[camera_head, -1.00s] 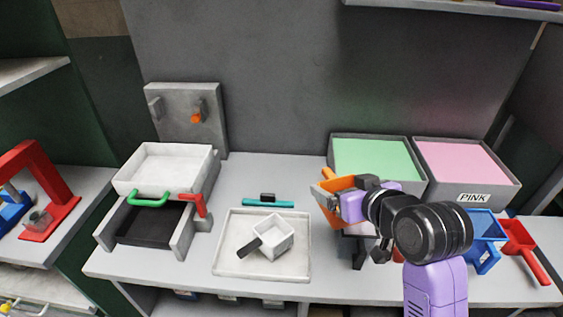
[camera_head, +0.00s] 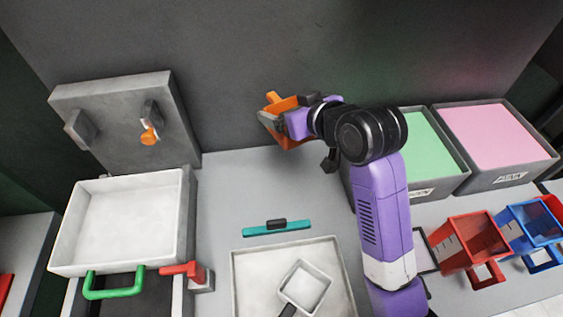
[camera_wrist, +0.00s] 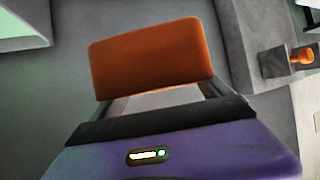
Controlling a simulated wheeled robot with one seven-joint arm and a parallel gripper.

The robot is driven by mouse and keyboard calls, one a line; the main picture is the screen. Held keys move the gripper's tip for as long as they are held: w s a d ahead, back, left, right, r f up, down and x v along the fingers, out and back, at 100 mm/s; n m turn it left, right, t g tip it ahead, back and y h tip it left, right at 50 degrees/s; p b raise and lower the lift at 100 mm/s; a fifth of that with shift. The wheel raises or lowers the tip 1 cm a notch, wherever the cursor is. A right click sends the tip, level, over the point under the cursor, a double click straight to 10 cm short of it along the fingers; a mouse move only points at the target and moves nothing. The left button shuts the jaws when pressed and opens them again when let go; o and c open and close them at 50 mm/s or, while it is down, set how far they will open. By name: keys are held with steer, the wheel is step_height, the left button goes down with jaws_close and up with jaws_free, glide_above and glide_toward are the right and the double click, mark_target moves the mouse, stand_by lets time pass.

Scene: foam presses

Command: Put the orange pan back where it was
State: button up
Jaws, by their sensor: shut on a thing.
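The orange pan (camera_head: 287,136) is in my gripper, raised in front of the grey back wall, left of the foam bins. My gripper (camera_head: 270,119) is shut on it; the purple hand and arm hide part of the pan. In the wrist view, an orange slab-like part of the pan (camera_wrist: 150,52) stands just beyond my fingers (camera_wrist: 160,94). The exact grip point is hidden.
Left stands a grey upright board (camera_head: 110,110) with two pegs, one with an orange knob (camera_head: 149,137). Before it is a white box (camera_head: 183,215). A teal bar (camera_head: 277,228) and white tray (camera_head: 240,270) lie mid-bench. Bins with green (camera_head: 425,145) and pink foam (camera_head: 490,135) stand right.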

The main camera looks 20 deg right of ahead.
step_height(320, 180, down, 19)
steer(key=shift+s+f+p, duration=0.1)
steer(key=shift+f+p, duration=0.05)
steer(key=shift+p, duration=0.25)
steer(key=shift+f, duration=0.1)
steer(key=o, duration=1.3)
steer(key=shift+o, duration=0.2)
steer(key=b+v, duration=0.1)
steer(key=v, duration=1.1)
